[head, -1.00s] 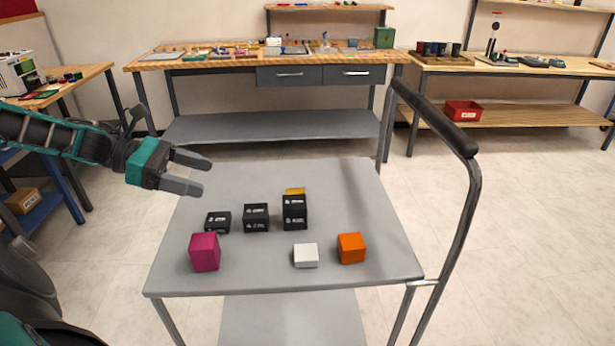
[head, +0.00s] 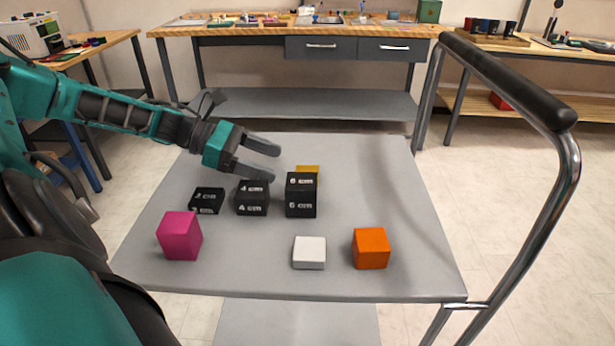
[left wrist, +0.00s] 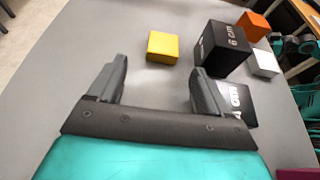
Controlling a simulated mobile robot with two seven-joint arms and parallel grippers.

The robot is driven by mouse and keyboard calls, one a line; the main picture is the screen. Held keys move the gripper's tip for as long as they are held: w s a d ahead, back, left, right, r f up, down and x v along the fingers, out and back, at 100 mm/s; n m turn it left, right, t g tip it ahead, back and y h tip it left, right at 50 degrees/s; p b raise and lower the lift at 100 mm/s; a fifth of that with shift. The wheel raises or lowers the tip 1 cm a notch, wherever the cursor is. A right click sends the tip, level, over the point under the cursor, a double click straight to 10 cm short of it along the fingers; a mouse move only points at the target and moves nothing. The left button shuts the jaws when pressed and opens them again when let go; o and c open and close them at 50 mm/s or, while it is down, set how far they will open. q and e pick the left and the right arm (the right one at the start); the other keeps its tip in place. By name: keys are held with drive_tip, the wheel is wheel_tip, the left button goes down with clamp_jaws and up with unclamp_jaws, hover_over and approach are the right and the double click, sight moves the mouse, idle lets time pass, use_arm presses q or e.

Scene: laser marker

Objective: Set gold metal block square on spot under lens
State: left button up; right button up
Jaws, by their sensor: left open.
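The gold block (head: 308,170) sits on the grey cart top, partly hidden behind a black 6 cm block (head: 301,196). In the left wrist view the gold block (left wrist: 163,46) shows whole, beyond the fingertips and roughly between them. My left gripper (head: 276,163) is open and empty, left of the gold block and above the far side of the black blocks. Its two spread fingers also show in the left wrist view (left wrist: 158,70). No lens or spot under it can be made out. My right gripper is not in view.
Black 4 cm (head: 252,198) and smaller (head: 207,201) blocks stand left of the 6 cm one. Magenta (head: 180,236), white (head: 309,253) and orange (head: 371,248) blocks sit nearer. A cart handle (head: 510,75) rises at right. A workbench (head: 240,32) stands behind.

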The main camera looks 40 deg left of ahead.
use_arm(q)
drive_tip(key=shift+d+r+b+x, duration=0.15)
drive_tip(key=shift+b+x, duration=0.1)
drive_tip(key=shift+x, duration=1.3)
drive_tip(key=shift+d+r+b+x, duration=0.1)
drive_tip(key=shift+r+b+x, duration=0.1)
drive_tip(key=shift+x, duration=1.35)
drive_tip(key=shift+s+a, duration=0.1)
drive_tip(key=shift+s, duration=0.05)
drive_tip(key=shift+c, duration=0.2)
drive_tip(key=c, duration=1.3)
drive_tip(key=shift+o, duration=0.2)
drive_tip(key=shift+r, duration=0.15)
